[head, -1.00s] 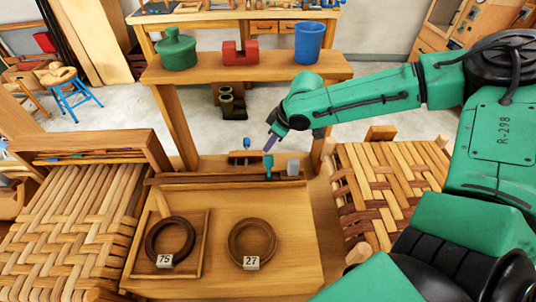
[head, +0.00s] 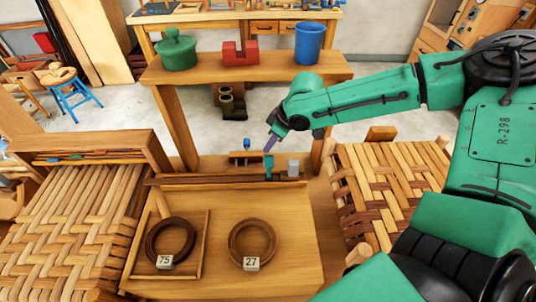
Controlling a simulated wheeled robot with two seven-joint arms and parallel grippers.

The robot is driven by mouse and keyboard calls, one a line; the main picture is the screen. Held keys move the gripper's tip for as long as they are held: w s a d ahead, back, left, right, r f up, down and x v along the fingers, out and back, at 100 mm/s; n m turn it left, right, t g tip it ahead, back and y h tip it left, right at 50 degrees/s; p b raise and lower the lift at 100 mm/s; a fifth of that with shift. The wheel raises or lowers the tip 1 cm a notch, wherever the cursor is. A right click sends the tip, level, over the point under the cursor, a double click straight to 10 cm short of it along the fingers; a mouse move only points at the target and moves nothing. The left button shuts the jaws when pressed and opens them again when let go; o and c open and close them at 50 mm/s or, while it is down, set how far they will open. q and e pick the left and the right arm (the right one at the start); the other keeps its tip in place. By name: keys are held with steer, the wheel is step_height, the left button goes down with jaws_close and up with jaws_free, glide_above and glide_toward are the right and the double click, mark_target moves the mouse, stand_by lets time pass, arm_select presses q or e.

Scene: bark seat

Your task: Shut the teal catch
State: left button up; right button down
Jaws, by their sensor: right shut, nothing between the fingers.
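The teal catch (head: 268,164) stands upright on the dark wooden rail at the back of the workbench, left of a small grey block (head: 293,168). My right gripper (head: 270,145) comes in from the upper right, with its narrow purple-grey fingers pointing down and left, just above the catch's top. The fingers are shut with nothing between them. I cannot tell whether they touch the catch. My left gripper is not in view.
A tray (head: 207,238) holds a dark coil tagged 75; another coil (head: 252,240) tagged 27 lies beside it. Woven seats flank the bench. A shelf (head: 245,70) behind holds a green pot, red block and blue cup.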

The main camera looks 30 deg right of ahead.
stand_by(0.4)
step_height(320, 180, down, 2)
steer(key=shift+f+b, duration=0.15)
steer(key=shift+b, duration=0.75)
